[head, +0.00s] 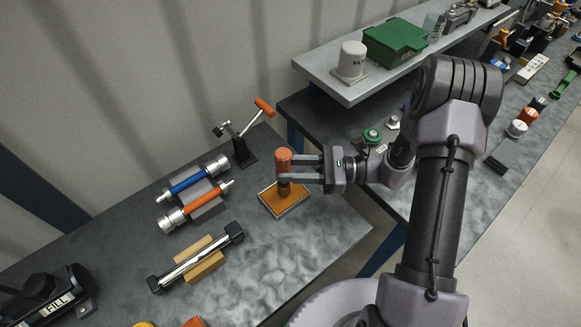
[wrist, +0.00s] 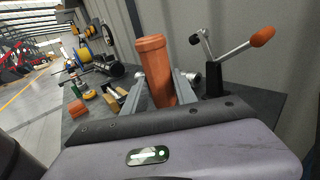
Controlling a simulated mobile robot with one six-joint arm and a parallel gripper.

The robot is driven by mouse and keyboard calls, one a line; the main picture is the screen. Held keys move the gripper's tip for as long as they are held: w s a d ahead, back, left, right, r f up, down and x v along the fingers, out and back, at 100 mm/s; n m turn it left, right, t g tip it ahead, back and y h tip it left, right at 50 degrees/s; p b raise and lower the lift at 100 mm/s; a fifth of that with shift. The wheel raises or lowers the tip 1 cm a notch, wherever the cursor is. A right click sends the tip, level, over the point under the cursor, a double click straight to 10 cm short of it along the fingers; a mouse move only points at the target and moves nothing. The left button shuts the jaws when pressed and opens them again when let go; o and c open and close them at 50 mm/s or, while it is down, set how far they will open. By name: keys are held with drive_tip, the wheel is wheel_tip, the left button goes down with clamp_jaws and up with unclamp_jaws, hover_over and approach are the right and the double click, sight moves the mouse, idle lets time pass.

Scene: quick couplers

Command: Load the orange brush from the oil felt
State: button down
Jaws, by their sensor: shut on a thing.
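The orange brush (head: 284,160) stands upright in my gripper (head: 285,178), which is shut on it. In the wrist view the orange brush (wrist: 156,70) rises between the two fingers (wrist: 158,92) and leans slightly. The oil felt (head: 292,206) is a brown-orange pad in a shallow metal-rimmed tray on the bench. The brush's lower end is over the felt's upper part. I cannot tell whether it touches the felt. The felt is hidden in the wrist view.
A lever clamp with an orange handle (head: 264,107) stands behind the felt. Couplers with blue (head: 186,184) and orange (head: 202,198) sleeves lie in a holder to the left. A metal rod on wooden blocks (head: 207,268) lies nearer. Bare bench (head: 320,232) shows right of the felt.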

wheel_tip(320, 180, up, 6)
drive_tip(key=p, duration=0.4)
drive_tip(key=shift+r, duration=0.25)
drive_tip(key=shift+f, duration=0.1)
